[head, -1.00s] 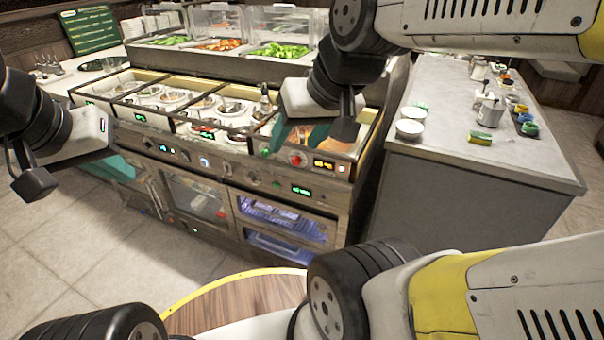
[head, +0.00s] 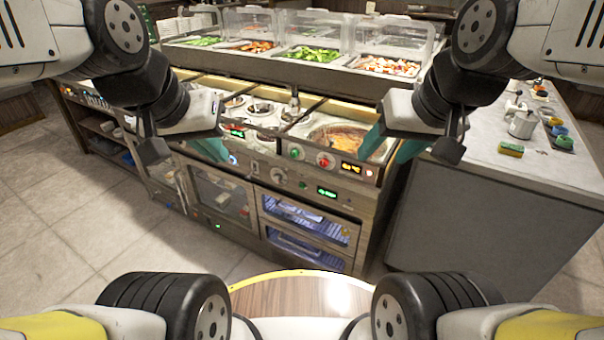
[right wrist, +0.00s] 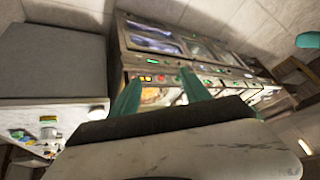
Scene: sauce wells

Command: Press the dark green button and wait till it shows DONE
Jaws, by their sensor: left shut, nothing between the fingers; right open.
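A dark green button (head: 296,153) sits on the front panel of the sauce-well counter (head: 255,172), left of a red button (head: 325,160). An orange-lit display (head: 351,168) is to the right of the red one; its text is too small to read. My right gripper (head: 391,148) is open and empty, to the right of these buttons and apart from the green one. Its teal fingers also show in the right wrist view (right wrist: 160,93). My left gripper (head: 211,149) is shut and empty, to the left of the green button, partly covering the panel.
A green-lit display (head: 327,192) and a knob (head: 279,176) are lower on the panel. Covered food trays (head: 313,54) stand behind the wells. A grey side counter (head: 500,175) with a yellow-green sponge (head: 510,149) and a metal pot (head: 522,123) is at the right. The floor at left is clear.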

